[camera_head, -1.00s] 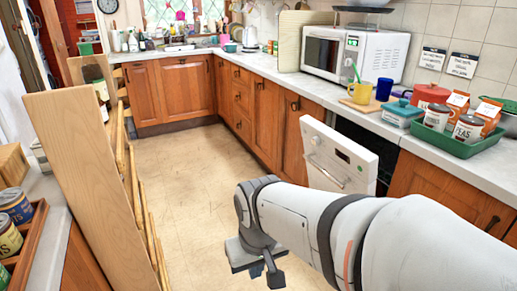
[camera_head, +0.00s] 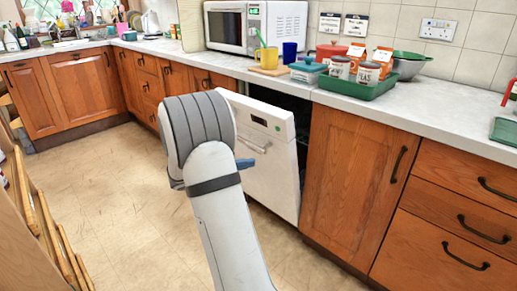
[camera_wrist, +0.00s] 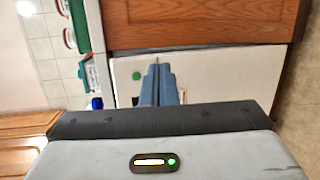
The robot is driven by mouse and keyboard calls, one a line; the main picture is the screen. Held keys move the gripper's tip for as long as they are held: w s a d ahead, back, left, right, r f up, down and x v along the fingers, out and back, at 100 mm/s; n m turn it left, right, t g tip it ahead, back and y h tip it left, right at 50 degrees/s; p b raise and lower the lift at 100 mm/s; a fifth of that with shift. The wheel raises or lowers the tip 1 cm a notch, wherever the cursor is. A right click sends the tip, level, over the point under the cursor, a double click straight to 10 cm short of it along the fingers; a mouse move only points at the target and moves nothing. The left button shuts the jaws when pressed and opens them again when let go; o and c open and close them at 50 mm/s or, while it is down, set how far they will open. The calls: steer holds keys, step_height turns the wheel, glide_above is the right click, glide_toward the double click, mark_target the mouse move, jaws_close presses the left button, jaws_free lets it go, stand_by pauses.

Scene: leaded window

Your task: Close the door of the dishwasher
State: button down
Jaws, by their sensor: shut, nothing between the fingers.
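The white dishwasher door (camera_head: 271,172) stands partly open, tilted out from the counter front at its top. A dark gap (camera_head: 285,99) shows behind its top edge. The door also fills the middle of the wrist view (camera_wrist: 215,75), with a green mark on its panel. My gripper's blue fingertips (camera_head: 247,163) show in front of the door's outer face, left of its middle. In the wrist view my gripper (camera_wrist: 157,72) is shut and empty, with its fingers pointing at the door. I cannot tell whether they touch it. My arm hides the door's left side.
Wooden cabinets (camera_head: 352,185) flank the dishwasher. The counter above holds a microwave (camera_head: 275,25), a yellow mug (camera_head: 267,58) and a green tray (camera_head: 355,88) with tins. Tan floor (camera_head: 115,195) lies open to the left. Wooden slats (camera_head: 45,220) stand at the left edge.

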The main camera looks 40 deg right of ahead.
steer(key=w+d+f+n+t+h+b, duration=0.2)
steer(key=w+d+f+t+h, duration=0.25)
steer(key=w+f, duration=0.35)
steer(key=b, duration=0.4)
glide_toward(273, 136)
steer(key=x, duration=0.7)
steer(key=shift+f, duration=0.2)
steer(key=shift+p, duration=0.3)
